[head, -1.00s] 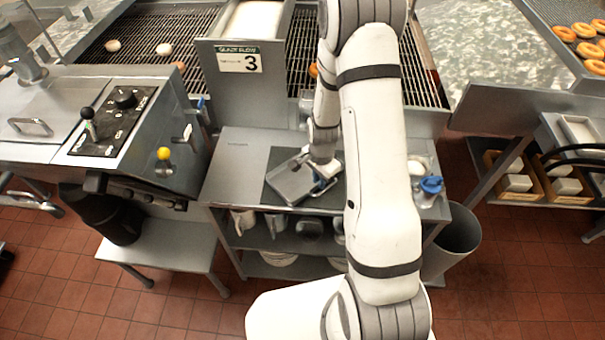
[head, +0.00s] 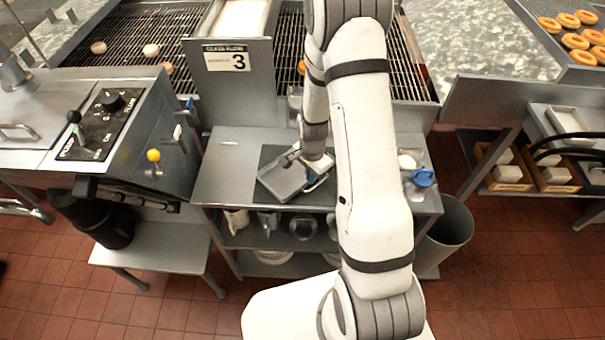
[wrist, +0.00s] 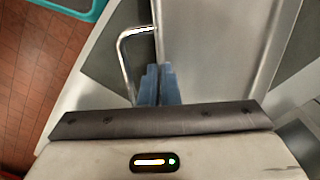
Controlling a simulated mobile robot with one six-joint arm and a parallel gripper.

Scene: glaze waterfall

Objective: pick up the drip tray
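The drip tray (head: 284,181) is a shallow grey metal tray, set at an angle over a dark mat on the steel bench. My gripper (head: 318,178) is at its right side, partly hidden by my arm. In the wrist view, the blue fingers (wrist: 158,84) are close together on the near edge of the tray (wrist: 210,45). A bent metal handle (wrist: 124,60) loops out just left of the fingers. The fingertips' contact is partly hidden. I cannot tell for certain whether the tray is clear of the mat.
A blue-capped container (head: 423,178) stands right of my arm on the bench (head: 225,170). Jugs (head: 237,221) sit on the shelf below. A grey bin (head: 447,237) stands at the right. A control panel with levers (head: 100,125) is at the left. The bench's left part is clear.

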